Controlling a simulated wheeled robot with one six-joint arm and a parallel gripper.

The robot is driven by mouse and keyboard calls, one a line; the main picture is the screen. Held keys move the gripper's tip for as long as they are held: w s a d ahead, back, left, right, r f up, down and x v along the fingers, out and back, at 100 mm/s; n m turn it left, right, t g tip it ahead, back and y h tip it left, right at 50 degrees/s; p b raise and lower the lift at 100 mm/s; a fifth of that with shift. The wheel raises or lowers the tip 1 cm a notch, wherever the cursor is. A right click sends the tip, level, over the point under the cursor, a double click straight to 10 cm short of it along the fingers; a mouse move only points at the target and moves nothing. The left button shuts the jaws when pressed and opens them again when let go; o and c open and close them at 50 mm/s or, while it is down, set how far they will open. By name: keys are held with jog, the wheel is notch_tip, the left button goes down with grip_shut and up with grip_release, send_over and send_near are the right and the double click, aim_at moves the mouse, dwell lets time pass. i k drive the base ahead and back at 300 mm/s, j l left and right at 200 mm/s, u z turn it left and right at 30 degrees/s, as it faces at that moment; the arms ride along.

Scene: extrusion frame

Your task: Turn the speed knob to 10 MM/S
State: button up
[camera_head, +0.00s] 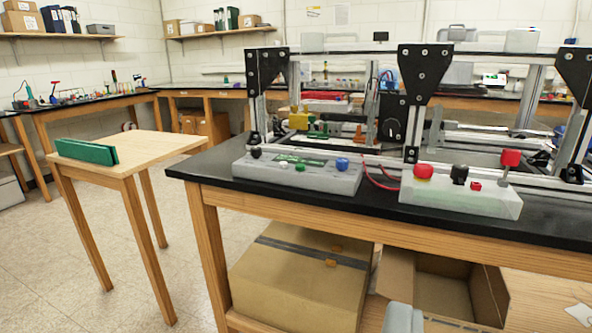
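Two pale control boxes sit at the front edge of the black bench top. The left box (300,176) has a blue knob (342,164), a black knob (256,152), small white and green buttons and a green display (300,160). The right box (460,192) has a red button with a yellow base (423,172), a black knob (459,174), a small red button (475,186) and a taller red-topped control (510,160). No speed markings are readable, so I cannot tell which knob sets speed. A grey part, apparently my gripper (404,318), shows at the bottom edge, well below and apart from the boxes.
An extrusion frame with black corner plates (418,75) stands behind the boxes. Red cables (380,178) run between them. Cardboard boxes (300,275) fill the space under the bench.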

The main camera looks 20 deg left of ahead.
aim_at(257, 152)
jog(key=i+j, duration=0.75)
jog(key=j+u, duration=0.05)
jog(key=j, duration=0.1)
